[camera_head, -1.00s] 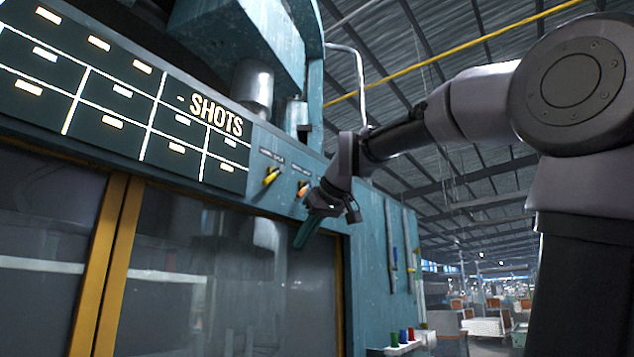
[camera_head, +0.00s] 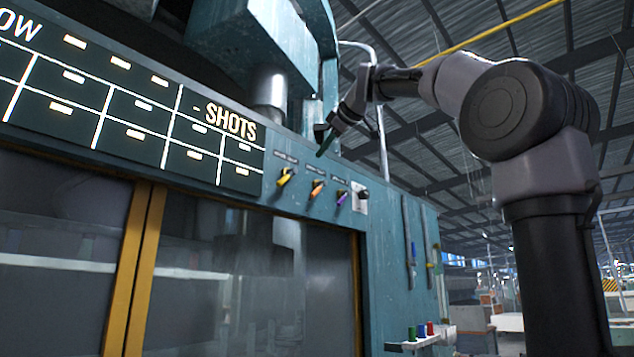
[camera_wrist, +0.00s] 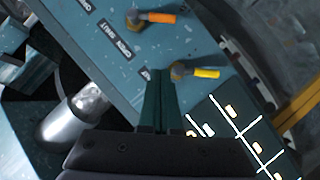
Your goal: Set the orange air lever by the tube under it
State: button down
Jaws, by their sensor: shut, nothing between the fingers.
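The orange lever (camera_head: 317,188) is on the teal machine panel, between a yellow lever (camera_head: 286,177) and a purple lever (camera_head: 342,198). Its handle slants down and left from its pivot. In the wrist view the orange lever (camera_wrist: 160,17) is at the top and the yellow lever (camera_wrist: 206,72) is nearer the fingers. My gripper (camera_head: 322,141) is above the lever row, apart from the levers. Its dark green fingers (camera_wrist: 160,98) are shut and empty. I cannot make out a tube directly under the orange lever; a dark window is below it.
A black knob (camera_head: 362,196) sits right of the purple lever. A lit board (camera_head: 130,100) is left of the levers. A small shelf (camera_head: 415,343) with green, red and blue items juts out at lower right. A metal cylinder (camera_head: 270,88) stands above the panel.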

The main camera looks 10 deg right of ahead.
aim_at(316, 190)
jog(key=shift+w, duration=0.1)
jog(key=x, duration=1)
jog(key=shift+w, duration=0.15)
jog(key=d+f, duration=0.2)
jog(key=shift+w+d+f, duration=0.25)
jog(key=shift+w+d, duration=0.05)
